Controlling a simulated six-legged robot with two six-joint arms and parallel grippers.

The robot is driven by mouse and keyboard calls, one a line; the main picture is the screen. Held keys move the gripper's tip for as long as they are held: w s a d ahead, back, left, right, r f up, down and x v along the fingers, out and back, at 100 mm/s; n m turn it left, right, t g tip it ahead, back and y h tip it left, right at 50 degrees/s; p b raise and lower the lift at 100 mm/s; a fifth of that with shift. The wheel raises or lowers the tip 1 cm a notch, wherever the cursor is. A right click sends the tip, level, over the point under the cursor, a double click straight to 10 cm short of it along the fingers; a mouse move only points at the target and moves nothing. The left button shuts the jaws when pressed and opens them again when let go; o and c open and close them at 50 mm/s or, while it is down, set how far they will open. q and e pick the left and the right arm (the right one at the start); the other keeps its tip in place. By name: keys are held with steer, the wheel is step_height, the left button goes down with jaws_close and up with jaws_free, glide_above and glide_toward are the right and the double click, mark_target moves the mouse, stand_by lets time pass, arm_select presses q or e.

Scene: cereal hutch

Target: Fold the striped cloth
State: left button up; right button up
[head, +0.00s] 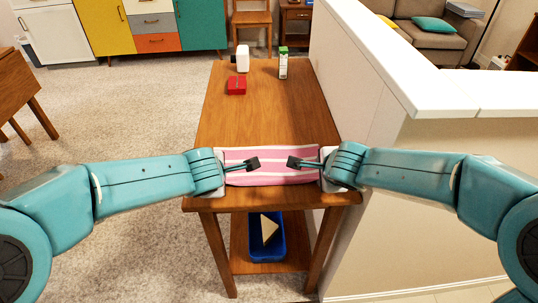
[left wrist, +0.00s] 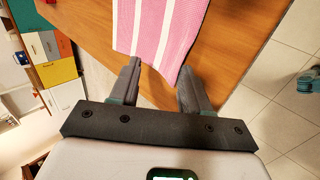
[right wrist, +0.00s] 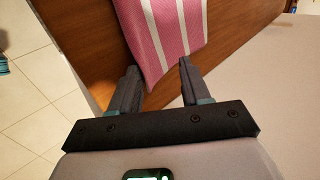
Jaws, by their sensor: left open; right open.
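The pink and white striped cloth (head: 270,174) lies flat near the front edge of the wooden table (head: 258,118). It also shows in the left wrist view (left wrist: 165,32) and in the right wrist view (right wrist: 170,35). My left gripper (head: 254,164) is open over the cloth's left part, and its jaws (left wrist: 158,75) straddle the line of the cloth's near end. My right gripper (head: 292,162) is open over the cloth's right part, and its jaws (right wrist: 158,72) are on either side of that end. Neither gripper holds the cloth. I cannot tell whether the fingertips touch it.
A red box (head: 236,85), a white bottle (head: 243,58) and a green and white carton (head: 283,63) stand toward the table's back. A blue bin (head: 272,252) sits on the lower shelf. A half wall (head: 375,125) borders the table's right side. The table's middle is clear.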

arm_select(q)
steer(key=r, duration=0.1)
steer(key=s+r, duration=0.1)
steer(key=r, duration=0.1)
steer(key=shift+s+r, duration=0.3)
steer(key=shift+r, duration=0.05)
arm_select(e)
steer(key=r, duration=0.1)
steer(key=s+r, duration=0.1)
steer(key=r, duration=0.1)
steer(key=shift+s+r, duration=0.3)
steer(key=shift+r, duration=0.05)
arm_select(q)
steer(key=v, duration=0.7)
arm_select(e)
steer(key=v, duration=0.7)
arm_select(q)
steer(key=shift+s+f, duration=0.1)
arm_select(e)
steer(key=shift+s+f, duration=0.1)
